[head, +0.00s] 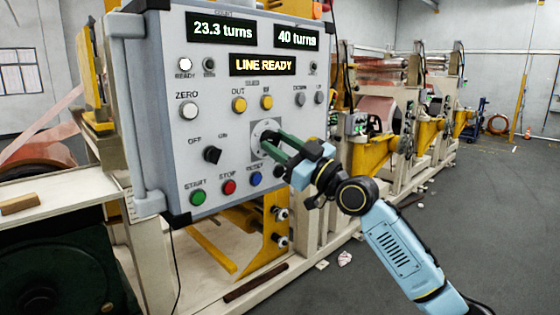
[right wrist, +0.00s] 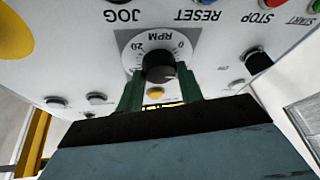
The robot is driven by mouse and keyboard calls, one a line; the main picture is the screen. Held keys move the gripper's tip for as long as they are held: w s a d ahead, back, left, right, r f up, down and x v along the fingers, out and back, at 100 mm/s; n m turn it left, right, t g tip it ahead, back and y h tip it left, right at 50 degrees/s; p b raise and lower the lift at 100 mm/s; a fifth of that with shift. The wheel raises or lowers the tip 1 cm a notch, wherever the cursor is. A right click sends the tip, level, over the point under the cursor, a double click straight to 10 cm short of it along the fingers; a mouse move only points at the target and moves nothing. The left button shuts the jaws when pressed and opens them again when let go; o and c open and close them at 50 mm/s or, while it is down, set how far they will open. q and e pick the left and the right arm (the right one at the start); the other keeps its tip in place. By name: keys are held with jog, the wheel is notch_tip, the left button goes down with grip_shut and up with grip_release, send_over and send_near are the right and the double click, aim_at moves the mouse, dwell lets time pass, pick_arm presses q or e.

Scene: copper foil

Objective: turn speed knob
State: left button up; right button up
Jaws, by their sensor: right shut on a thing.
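The speed knob (right wrist: 158,66) is a black round knob on a pale dial plate marked RPM, 0 and 20, on the grey control panel. In the head view its dial plate (head: 265,128) shows, but the fingers mostly hide the knob. My right gripper (head: 269,144) reaches the panel from the right. Its two green fingers stand on either side of the knob, shut on it; they also show in the right wrist view (right wrist: 160,84). My left gripper is not in view.
The control panel (head: 172,100) reads 23.3 turns, 40 turns and LINE READY. A black OFF/ON switch (head: 212,155) is left of the dial. Green START (head: 198,198), red STOP (head: 229,187) and blue RESET (head: 256,178) buttons lie below. Open floor (head: 490,220) is at the right.

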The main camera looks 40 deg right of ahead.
jog(key=n+g+y+b, duration=0.1)
jog(key=n+b, duration=0.2)
jog(key=n+g+y+b, duration=0.1)
jog(key=n+b, duration=0.2)
jog(key=b, duration=0.1)
jog(key=shift+d+n+b, duration=0.15)
jog(key=shift+n+b, duration=0.15)
jog(key=shift+r+n+g+y+b, duration=0.1)
jog(key=shift+n+g+y+b, duration=0.2)
jog(key=shift+n, duration=0.3)
jog(key=n+g, duration=0.1)
jog(key=n, duration=0.1)
jog(key=shift+r+n+b, duration=0.2)
jog(key=shift+n+b, duration=0.1)
jog(key=shift+n, duration=0.1)
jog(key=shift+n+g+p, duration=0.4)
jog(key=shift+n+g, duration=0.5)
jog(key=shift+n, duration=1)
jog(key=o, duration=1)
